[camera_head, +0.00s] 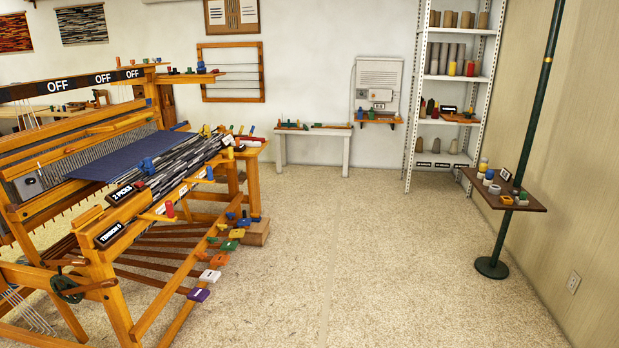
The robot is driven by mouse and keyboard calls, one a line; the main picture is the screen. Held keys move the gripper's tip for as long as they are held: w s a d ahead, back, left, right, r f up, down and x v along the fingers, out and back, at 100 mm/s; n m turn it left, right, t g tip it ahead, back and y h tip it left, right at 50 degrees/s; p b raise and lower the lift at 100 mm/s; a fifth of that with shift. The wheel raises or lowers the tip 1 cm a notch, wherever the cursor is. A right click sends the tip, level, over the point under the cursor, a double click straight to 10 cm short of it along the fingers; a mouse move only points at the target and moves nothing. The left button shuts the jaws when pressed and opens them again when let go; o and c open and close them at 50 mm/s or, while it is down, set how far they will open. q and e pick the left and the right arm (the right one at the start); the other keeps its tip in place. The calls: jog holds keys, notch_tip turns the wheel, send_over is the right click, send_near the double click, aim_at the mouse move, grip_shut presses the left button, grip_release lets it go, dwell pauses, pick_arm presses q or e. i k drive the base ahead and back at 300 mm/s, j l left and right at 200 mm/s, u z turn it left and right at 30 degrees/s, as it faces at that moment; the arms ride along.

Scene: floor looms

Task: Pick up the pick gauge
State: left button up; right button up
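I cannot single out the pick gauge for certain from here. A black label reading "2 PICKS" (126,193) is on the front beam of the wooden floor loom (115,283) at the left. Neither of my grippers shows in the head view.
Coloured treadle ends (209,276) stick out at the loom's right side. A low white bench (313,132) stands at the back wall. A metal shelf rack (410,100) and a green post with a small shelf (540,207) are at the right. The middle floor is clear.

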aim_at(239, 148)
jog(key=i, duration=2)
